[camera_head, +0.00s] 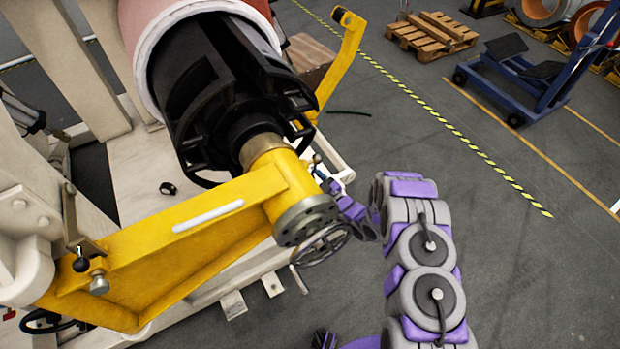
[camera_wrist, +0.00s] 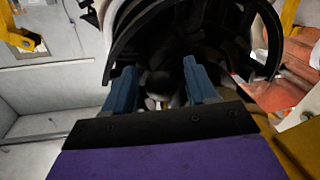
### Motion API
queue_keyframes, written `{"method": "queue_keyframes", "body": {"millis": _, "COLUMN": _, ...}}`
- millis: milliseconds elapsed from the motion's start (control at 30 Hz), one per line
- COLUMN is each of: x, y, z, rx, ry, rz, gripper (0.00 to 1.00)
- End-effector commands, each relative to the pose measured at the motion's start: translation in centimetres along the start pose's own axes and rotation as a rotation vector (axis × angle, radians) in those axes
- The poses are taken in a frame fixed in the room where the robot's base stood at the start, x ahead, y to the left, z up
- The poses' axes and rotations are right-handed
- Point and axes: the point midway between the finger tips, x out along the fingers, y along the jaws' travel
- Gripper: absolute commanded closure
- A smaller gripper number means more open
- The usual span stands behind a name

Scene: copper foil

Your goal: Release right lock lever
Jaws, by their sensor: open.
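My gripper (camera_head: 352,208) is just right of the yellow arm's end in the head view, partly hidden behind my own arm. In the wrist view my gripper (camera_wrist: 160,88) shows two blue fingers spread apart, with nothing clearly held. A small pale-tipped part (camera_wrist: 154,103) shows between the fingers; I cannot tell whether it is the right lock lever. The yellow arm (camera_head: 190,225) carries a grey flange (camera_head: 305,220) and a handwheel (camera_head: 322,244). A black chuck (camera_head: 225,90) holds the roll (camera_head: 140,35); the chuck (camera_wrist: 125,45) is just ahead in the wrist view.
A lever with a black knob (camera_head: 81,264) stands on the yellow arm's left end. The white machine frame (camera_head: 140,180) lies below. A wooden pallet (camera_head: 432,36) and a blue trolley (camera_head: 545,85) stand far off.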

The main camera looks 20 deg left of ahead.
Motion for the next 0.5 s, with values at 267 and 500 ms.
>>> {"method": "queue_keyframes", "body": {"millis": 267, "x": 0.01, "y": -0.02, "z": 0.0, "rx": 0.0, "ry": 0.0, "rz": -0.001, "gripper": 0.66}}
{"method": "queue_keyframes", "body": {"millis": 500, "x": 0.02, "y": -0.04, "z": -0.01, "rx": -0.001, "ry": 0.0, "rz": -0.001, "gripper": 0.89}}
